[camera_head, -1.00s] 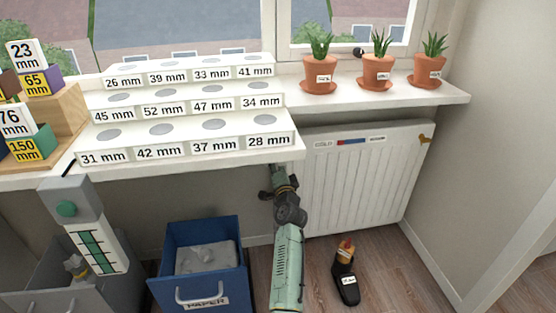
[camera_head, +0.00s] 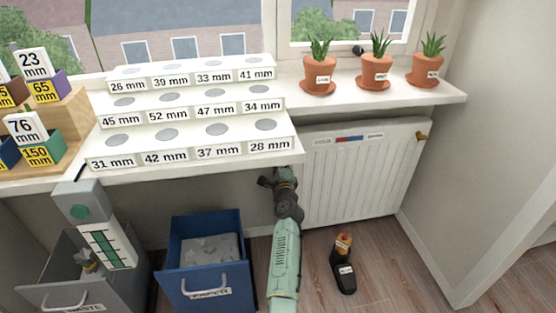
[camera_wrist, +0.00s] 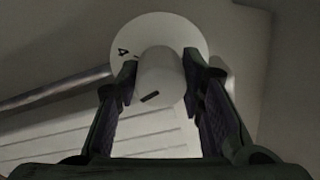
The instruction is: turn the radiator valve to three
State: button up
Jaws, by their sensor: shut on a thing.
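The radiator valve (camera_wrist: 165,30) shows in the wrist view as a white round dial with a narrower white knob sticking out. A dark "4" is on the dial's left part, with a short dark mark on the knob's end. My gripper (camera_wrist: 161,73) has one dark finger on each side of the knob and is shut on it. In the head view the dark wrist end of my arm (camera_head: 284,190) is at the radiator's (camera_head: 360,180) left end, below the sill. The valve and fingertips are hidden there.
A white stepped board (camera_head: 185,152) with sized holes overhangs near my arm. A blue paper bin (camera_head: 205,292) stands left of it, a grey waste bin (camera_head: 60,290) further left. A dark boot-like object (camera_head: 344,275) stands on the floor to the right. Potted plants line the sill (camera_head: 400,95).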

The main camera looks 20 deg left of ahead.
jog(key=shift+r, duration=0.1)
dwell(0.4)
jog(key=o, duration=1.2)
jog(key=shift+s, duration=0.1)
jog(key=v, duration=1.2)
